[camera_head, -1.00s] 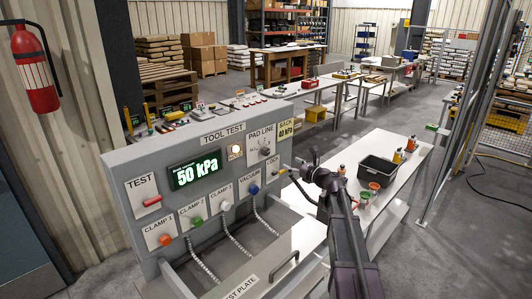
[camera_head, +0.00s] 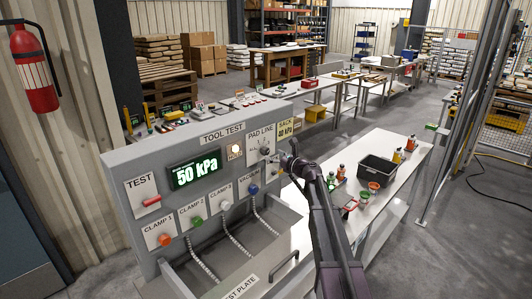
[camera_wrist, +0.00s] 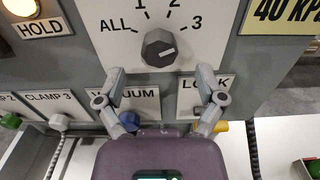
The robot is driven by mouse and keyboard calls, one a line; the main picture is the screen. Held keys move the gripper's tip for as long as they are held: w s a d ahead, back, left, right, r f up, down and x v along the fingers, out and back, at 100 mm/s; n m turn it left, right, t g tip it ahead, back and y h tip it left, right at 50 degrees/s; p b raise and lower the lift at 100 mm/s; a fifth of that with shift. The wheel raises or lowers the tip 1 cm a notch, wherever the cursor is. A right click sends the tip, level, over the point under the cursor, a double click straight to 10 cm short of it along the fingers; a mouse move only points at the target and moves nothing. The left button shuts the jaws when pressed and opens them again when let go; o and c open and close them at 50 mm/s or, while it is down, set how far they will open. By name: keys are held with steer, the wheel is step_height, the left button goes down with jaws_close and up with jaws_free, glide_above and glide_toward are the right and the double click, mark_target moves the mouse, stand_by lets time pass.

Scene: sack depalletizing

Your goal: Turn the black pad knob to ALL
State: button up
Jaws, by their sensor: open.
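The black pad knob (camera_wrist: 158,47) sits on the white PAD LINE plate, with ALL at its left and 1, 2 and 3 around to the right. Its white mark points right, on the side of the 3. In the head view the knob (camera_head: 265,151) shows just left of my gripper (camera_head: 284,160). In the wrist view my gripper (camera_wrist: 155,80) is open and empty. Its two fingers stand wide apart, left and right of the knob and slightly below it, and no contact with the knob shows.
Below the knob are the VACUUM plate (camera_wrist: 128,104) with a blue knob and the LOCK plate (camera_wrist: 198,94), partly behind my fingers. The display (camera_head: 195,169) reads 50 kPa. A lit HOLD lamp (camera_wrist: 20,6) is at upper left. A bench (camera_head: 400,185) with a black bin stands at right.

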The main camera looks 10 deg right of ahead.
mark_target(267, 152)
steer(key=shift+x, duration=2.4)
steer(key=c, duration=1.2)
